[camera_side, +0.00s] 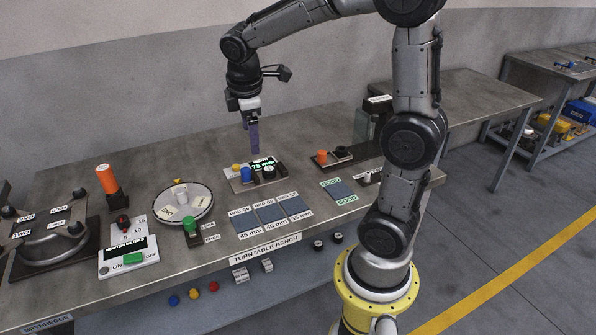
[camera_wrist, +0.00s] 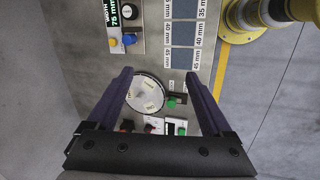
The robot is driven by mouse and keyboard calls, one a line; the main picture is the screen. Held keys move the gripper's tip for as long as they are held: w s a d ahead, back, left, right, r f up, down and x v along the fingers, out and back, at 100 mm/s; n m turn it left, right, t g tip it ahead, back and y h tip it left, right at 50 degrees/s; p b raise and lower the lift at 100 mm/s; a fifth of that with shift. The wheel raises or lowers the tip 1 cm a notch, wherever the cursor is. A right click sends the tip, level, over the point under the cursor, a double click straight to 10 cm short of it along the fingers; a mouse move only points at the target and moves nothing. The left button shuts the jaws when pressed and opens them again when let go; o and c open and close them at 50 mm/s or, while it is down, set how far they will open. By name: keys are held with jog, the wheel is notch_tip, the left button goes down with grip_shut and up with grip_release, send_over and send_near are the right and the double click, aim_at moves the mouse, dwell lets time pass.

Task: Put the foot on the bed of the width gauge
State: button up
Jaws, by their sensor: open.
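The width gauge (camera_side: 258,172) stands on the bench in the side view, with a green lit display reading 75 mm; it also shows at the top left of the wrist view (camera_wrist: 124,28). A pale upright piece (camera_side: 180,191), possibly the foot, stands on the round turntable (camera_side: 169,213); I cannot tell for sure. The turntable shows between my fingers in the wrist view (camera_wrist: 139,106). My gripper (camera_side: 254,151) points down above the gauge area in the side view. In the wrist view my gripper (camera_wrist: 160,72) is open, with nothing held between its purple fingers.
Grey size pads (camera_side: 271,213) marked 45, 40 and 35 mm lie in front of the gauge. A green-knobbed switch (camera_side: 191,228), a control box (camera_side: 122,254) and an orange cylinder (camera_side: 107,179) stand around the turntable. A dark tray (camera_side: 334,158) lies to the right.

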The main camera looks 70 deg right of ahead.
jog(key=s+a+r+m+t+y, duration=0.1)
jog(key=s+a+m+t+y, duration=0.2)
jog(key=s+a+m, duration=0.4)
jog(key=s+a+t, duration=0.1)
jog(key=s+a, duration=0.5)
jog(key=s, duration=0.3)
jog(key=shift+a+r+m, duration=0.15)
jog(key=shift+r+m, duration=0.05)
jog(key=shift+m, duration=0.1)
